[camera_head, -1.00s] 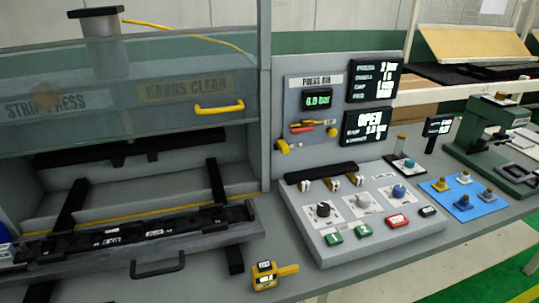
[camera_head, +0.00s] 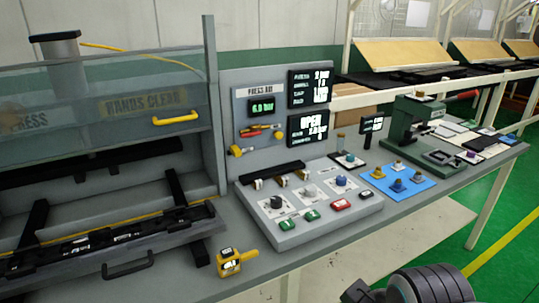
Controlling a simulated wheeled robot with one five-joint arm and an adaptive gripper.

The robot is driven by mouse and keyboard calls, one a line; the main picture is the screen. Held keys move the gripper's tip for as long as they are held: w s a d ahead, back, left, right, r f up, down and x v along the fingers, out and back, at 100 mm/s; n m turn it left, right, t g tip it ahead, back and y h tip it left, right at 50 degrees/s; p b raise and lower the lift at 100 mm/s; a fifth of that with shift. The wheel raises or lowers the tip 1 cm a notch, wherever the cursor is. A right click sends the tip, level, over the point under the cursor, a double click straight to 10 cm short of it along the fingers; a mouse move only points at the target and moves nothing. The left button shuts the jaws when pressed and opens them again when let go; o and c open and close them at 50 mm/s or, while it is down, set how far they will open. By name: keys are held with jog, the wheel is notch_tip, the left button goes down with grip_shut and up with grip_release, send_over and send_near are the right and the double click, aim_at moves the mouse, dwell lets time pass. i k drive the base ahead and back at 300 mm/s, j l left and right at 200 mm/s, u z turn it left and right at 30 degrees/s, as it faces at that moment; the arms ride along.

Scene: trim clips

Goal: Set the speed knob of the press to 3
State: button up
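The press's sloped control panel (camera_head: 328,222) stands on the bench right of the press. It carries a row of three knobs: a black knob (camera_head: 277,201), a grey-white knob (camera_head: 310,191) and a blue knob (camera_head: 341,181), each on a pale dial plate. The dial markings are too small to read, so I cannot tell which knob is speed or where each points. A lower display (camera_head: 308,128) reads OPEN above smaller text. Part of my own dark ribbed arm (camera_head: 428,284) shows at the bottom right, away from the panel. No gripper fingertips show.
Green and red buttons (camera_head: 341,204) lie in front of the knobs. A yellow handheld device (camera_head: 232,262) sits at the bench's front edge. A blue mat (camera_head: 398,186) with brass pieces and a green hand press (camera_head: 416,128) stand to the right. The press tray (camera_head: 100,249) is at left.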

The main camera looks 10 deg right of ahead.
aim_at(341, 180)
jog(key=i+l, duration=0.15)
jog(key=i, duration=0.35)
jog(key=i+l, duration=0.2)
jog(key=i, duration=0.35)
